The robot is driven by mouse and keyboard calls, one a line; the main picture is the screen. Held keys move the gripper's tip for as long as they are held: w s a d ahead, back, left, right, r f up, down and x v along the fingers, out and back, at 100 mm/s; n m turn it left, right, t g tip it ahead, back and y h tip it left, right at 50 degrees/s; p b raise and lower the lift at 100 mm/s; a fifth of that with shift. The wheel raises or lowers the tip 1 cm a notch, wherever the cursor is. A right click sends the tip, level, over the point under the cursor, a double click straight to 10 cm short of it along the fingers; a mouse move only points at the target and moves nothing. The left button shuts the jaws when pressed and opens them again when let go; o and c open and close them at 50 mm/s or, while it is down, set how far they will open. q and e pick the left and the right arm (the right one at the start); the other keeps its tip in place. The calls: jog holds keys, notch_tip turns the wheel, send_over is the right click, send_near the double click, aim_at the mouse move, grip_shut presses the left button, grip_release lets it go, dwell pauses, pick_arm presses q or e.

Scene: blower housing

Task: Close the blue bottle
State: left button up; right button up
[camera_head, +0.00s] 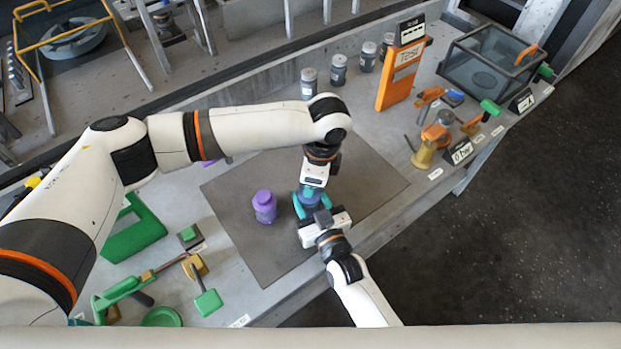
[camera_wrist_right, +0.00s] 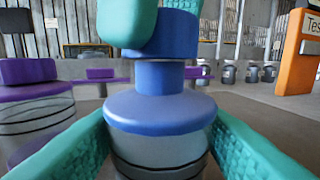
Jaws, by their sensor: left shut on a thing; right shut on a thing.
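The blue bottle (camera_wrist_right: 158,125) has a grey body, a blue shoulder and a narrower blue neck. It stands upright between the teal fingers of my right gripper (camera_head: 312,204), which is shut on its body. A wider blue cap (camera_wrist_right: 172,38) sits over the neck in the right wrist view, in line with it. My left gripper (camera_head: 313,187) comes from above and is shut on this cap; one teal finger (camera_wrist_right: 127,22) covers its left side. I cannot tell whether the cap is seated or threaded. In the head view the grippers hide most of the bottle.
A purple bottle (camera_head: 264,208) stands close left on the dark mat (camera_head: 262,255). Green tools (camera_head: 135,232) lie at left. An orange tester (camera_head: 400,75), grey bottles (camera_head: 338,70) and a clear box (camera_head: 485,65) stand behind and right. The mat's right part is clear.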

pick_arm(q)
jog(key=shift+f, duration=0.45)
jog(key=m+t, duration=0.1)
jog(key=m, duration=0.5)
jog(key=shift+a, duration=0.1)
jog(key=m, duration=0.3)
jog(key=m+h, duration=0.1)
jog(key=m, duration=0.3)
jog(key=shift+s+a+m+t, duration=0.1)
jog(key=shift+m+t, duration=0.2)
jog(key=m+h, duration=0.1)
jog(key=m, duration=0.6)
jog(key=m+h, duration=0.1)
jog(key=m, duration=0.3)
jog(key=shift+a, duration=0.1)
jog(key=m+g, duration=0.1)
jog(key=m, duration=0.3)
jog(key=shift+f+m, duration=0.1)
jog(key=shift+m, duration=0.3)
jog(key=o, duration=0.9)
